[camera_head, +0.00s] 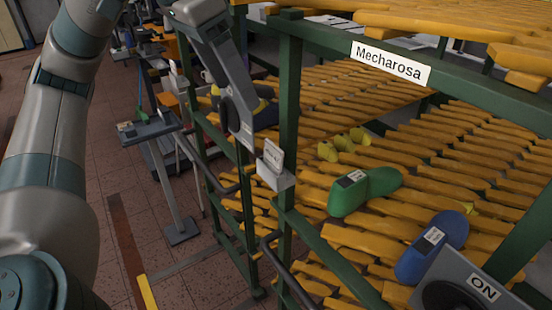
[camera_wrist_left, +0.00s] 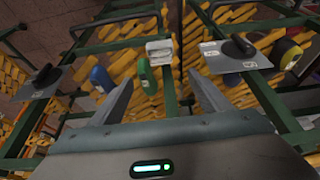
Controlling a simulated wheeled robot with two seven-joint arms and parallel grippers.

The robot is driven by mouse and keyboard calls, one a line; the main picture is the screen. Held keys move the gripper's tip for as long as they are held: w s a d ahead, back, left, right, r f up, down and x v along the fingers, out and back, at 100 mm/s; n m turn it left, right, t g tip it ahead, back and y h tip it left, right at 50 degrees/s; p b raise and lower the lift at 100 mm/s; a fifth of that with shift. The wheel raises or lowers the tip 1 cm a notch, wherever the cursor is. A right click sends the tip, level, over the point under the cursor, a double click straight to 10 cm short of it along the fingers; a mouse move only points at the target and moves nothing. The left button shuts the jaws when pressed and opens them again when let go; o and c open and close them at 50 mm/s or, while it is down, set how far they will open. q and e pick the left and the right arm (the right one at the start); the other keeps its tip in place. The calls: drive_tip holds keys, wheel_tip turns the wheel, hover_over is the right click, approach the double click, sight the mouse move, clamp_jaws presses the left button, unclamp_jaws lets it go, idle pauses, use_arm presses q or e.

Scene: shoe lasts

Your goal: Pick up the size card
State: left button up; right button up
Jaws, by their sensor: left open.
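The size card (camera_head: 274,154) is a small white card standing upright in a light grey holder (camera_head: 276,178) on the rack's green front post. In the left wrist view the holder with the card (camera_wrist_left: 159,50) shows ahead, roughly between the finger lines. My left gripper (camera_head: 240,138) is open and empty, just above and left of the card in the head view. In the left wrist view its two fingers (camera_wrist_left: 160,82) stand wide apart. The card looks apart from the fingers; the exact gap is hard to tell. My right gripper is not in view.
A green shoe last (camera_head: 365,188) and a blue one (camera_head: 432,247) lie on the yellow slatted shelf. A grey "ON" panel (camera_head: 470,285) is at the lower right. The "Mecharosa" label (camera_head: 391,63) marks a green beam. Tiled floor lies left of the rack.

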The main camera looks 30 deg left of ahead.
use_arm(q)
approach(272, 153)
drive_tip(key=p+x, duration=0.3)
drive_tip(key=x, duration=0.3)
drive_tip(key=shift+w+d+f, duration=0.1)
drive_tip(key=shift+w+f, duration=0.05)
drive_tip(key=shift+f, duration=0.1)
drive_tip(key=shift+w+d+f+p, duration=0.1)
drive_tip(key=shift+w+f+p, duration=0.1)
drive_tip(key=shift+f, duration=0.15)
drive_tip(key=shift+w+f+p, duration=0.1)
drive_tip(key=shift+f+p, duration=0.1)
drive_tip(key=shift+f, duration=0.15)
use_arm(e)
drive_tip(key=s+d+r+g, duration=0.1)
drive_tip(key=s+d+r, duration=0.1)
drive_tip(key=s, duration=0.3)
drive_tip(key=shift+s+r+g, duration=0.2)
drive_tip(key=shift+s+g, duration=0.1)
